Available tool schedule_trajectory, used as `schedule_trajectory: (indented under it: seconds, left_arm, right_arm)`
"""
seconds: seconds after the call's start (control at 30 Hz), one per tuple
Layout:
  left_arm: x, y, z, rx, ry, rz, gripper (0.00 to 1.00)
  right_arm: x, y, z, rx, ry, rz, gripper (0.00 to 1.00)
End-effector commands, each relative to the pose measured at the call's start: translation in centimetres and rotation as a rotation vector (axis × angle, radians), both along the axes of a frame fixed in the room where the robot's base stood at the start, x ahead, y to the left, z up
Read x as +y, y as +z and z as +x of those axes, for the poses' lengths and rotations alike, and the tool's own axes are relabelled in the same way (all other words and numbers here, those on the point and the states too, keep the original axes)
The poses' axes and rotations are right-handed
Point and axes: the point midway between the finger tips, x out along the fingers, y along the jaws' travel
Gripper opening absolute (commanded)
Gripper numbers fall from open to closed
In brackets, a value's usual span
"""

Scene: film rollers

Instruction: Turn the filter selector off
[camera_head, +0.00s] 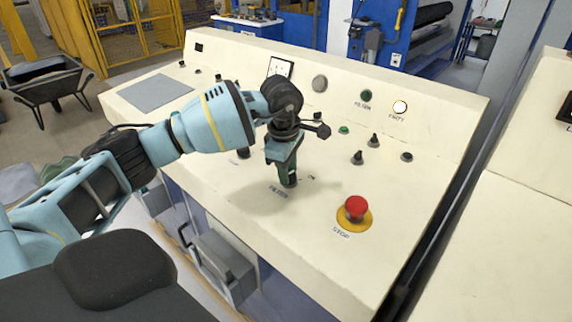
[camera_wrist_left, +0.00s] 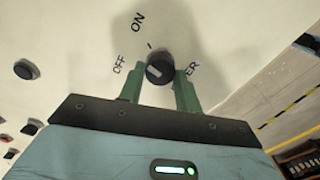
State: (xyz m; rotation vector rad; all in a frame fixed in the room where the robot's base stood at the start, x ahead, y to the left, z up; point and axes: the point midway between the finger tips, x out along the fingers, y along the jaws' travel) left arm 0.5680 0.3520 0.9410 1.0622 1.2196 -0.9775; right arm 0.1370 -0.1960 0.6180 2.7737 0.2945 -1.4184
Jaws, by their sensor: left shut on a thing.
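The filter selector (camera_wrist_left: 160,68) is a round black knob on the cream panel in the left wrist view. A pale mark shows on its left part, on the side nearer the OFF label (camera_wrist_left: 119,64) than the ON label (camera_wrist_left: 138,21). I cannot tell exactly where the mark points. My left gripper (camera_wrist_left: 160,82) has its green fingers on either side of the knob and is shut on it. In the head view, my left gripper (camera_head: 288,182) points down at the panel and hides most of the knob. My right gripper is not in view.
On the sloping console (camera_head: 330,240), a red emergency button (camera_head: 355,207) on a yellow disc stands right of my gripper. Several small black knobs (camera_head: 373,140) and a lit white lamp (camera_head: 400,107) are farther right and back. A grey plate (camera_head: 155,92) lies at the left.

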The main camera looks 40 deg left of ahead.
Motion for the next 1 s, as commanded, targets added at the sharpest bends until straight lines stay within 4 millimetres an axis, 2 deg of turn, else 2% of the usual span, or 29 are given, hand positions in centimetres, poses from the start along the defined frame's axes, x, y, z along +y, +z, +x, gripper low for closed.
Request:
schedule_trajectory:
  seconds: [0.1,0.5,0.73,1.0]
  left_arm:
    - [0.0,0.3,0.0,-0.001,0.109,-0.012,0.11]
    - [-0.1,0.3,-0.1,0.002,0.453,-0.047,0.11]
    - [-0.1,0.2,-0.1,0.004,0.585,-0.061,0.11]
    - [-0.1,0.0,-0.1,0.004,0.659,-0.068,0.11]
  right_arm:
    - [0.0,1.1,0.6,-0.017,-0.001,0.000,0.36]
    - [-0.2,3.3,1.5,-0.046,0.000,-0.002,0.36]
    - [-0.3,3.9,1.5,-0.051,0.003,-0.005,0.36]
    - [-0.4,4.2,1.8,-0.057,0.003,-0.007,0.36]
